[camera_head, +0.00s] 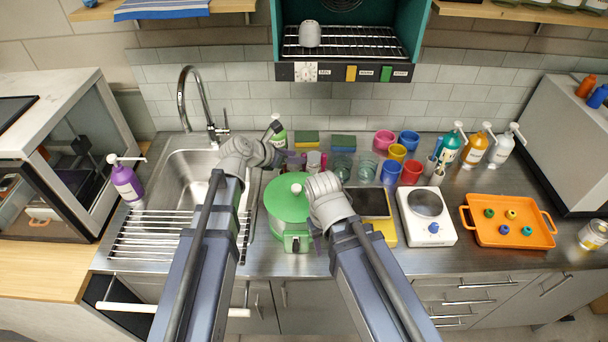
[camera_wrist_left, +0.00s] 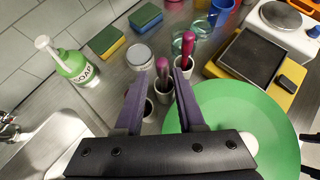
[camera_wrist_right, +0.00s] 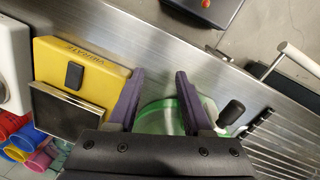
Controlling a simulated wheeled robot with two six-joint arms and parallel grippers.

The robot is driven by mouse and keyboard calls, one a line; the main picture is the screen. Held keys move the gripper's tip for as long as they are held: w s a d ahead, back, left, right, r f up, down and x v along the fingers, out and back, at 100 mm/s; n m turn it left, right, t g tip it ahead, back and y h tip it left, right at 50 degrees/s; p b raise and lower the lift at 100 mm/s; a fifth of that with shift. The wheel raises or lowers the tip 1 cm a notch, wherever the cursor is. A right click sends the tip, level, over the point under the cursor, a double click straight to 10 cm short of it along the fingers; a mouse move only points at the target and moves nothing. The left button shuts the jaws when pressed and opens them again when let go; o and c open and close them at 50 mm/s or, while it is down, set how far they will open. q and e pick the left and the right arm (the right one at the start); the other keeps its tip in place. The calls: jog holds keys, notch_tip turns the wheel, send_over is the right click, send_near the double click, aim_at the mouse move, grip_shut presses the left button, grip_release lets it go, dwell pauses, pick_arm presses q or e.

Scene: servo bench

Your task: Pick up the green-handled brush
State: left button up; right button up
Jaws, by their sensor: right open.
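I cannot make out a green-handled brush in any view. In the left wrist view, one magenta handle (camera_wrist_left: 163,72) stands in a small pale cup between and beyond my left fingertips, and another magenta handle (camera_wrist_left: 185,45) stands in a cup behind it. What is at their lower ends is hidden. My left gripper (camera_wrist_left: 158,78) is open and empty, above the counter beside the green lid (camera_wrist_left: 240,115); in the head view it is left of the lidded green pot (camera_head: 288,205). My right gripper (camera_wrist_right: 160,85) is open and empty, near the pot's right front side.
A green soap bottle (camera_wrist_left: 75,67) and two sponges (camera_wrist_left: 145,15) stand behind. Coloured cups (camera_head: 411,172), a yellow scale (camera_wrist_right: 85,65) and a white hot plate (camera_head: 427,228) are to the right. The sink (camera_head: 185,170) is left, an orange tray (camera_head: 480,235) far right.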

aim_at(304, 166)
jog(key=shift+f+b, duration=0.35)
jog(key=shift+b, duration=0.05)
pick_arm(q)
jog(key=b+x, duration=0.2)
jog(key=x, duration=0.3)
jog(key=shift+s+d+f+b, duration=0.1)
jog(key=shift+b, duration=0.2)
pick_arm(e)
notch_tip(304, 166, down, 3)
jog(key=shift+r, duration=0.3)
pick_arm(q)
grip_shut()
